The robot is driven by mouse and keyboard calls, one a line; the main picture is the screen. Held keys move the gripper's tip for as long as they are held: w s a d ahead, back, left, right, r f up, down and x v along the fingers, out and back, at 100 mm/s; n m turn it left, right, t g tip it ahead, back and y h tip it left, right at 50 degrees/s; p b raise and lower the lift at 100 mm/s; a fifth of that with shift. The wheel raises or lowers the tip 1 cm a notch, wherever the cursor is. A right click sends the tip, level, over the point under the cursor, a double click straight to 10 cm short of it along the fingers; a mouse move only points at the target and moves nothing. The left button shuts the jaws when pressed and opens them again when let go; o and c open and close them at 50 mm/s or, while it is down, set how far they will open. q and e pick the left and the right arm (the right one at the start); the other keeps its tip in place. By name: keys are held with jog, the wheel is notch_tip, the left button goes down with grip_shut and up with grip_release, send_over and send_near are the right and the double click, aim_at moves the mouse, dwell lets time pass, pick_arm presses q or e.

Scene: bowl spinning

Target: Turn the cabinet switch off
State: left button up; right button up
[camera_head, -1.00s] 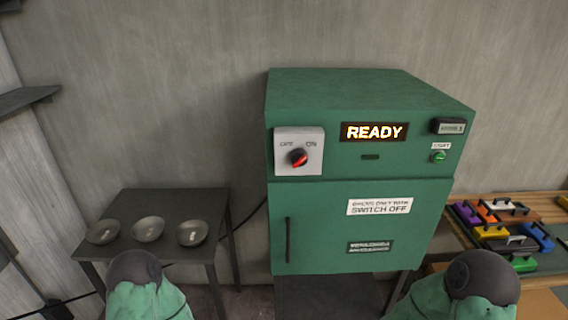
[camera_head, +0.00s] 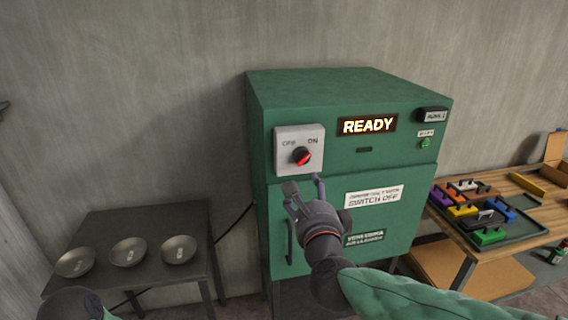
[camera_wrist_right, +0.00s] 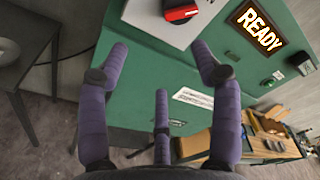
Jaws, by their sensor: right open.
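The green cabinet (camera_head: 345,95) stands against the wall, with a lit READY display (camera_head: 367,125). My right gripper (camera_head: 304,188) is open and empty, just below the plate and in front of the door. In the right wrist view the red knob (camera_wrist_right: 181,13) is at the top edge, beyond the spread fingers (camera_wrist_right: 158,75). Only a piece of my left arm shows at the bottom left; its gripper is out of view.
A dark side table (camera_head: 150,222) with three metal bowls (camera_head: 128,252) stands at the left. A wooden bench (camera_head: 520,206) at the right holds a tray (camera_head: 520,229) of coloured blocks. The cabinet's door handle (camera_head: 290,240) is beside my right forearm.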

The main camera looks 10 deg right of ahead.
aim_at(302, 160)
pick_arm(q)
jog(key=shift+w+a+f+b, duration=0.1)
jog(key=shift+a+f+b, duration=0.4)
jog(key=shift+f+b, duration=0.35)
pick_arm(e)
jog(key=shift+m+t, duration=0.3)
jog(key=shift+m, duration=0.6)
jog(key=w+r, duration=0.1)
jog(key=w, duration=0.2)
jog(key=w+r, duration=0.1)
jog(key=w, duration=0.2)
jog(key=w+d+r, duration=0.1)
jog(key=w, duration=0.2)
jog(key=shift+w+r, duration=0.1)
jog(key=shift+c, duration=0.3)
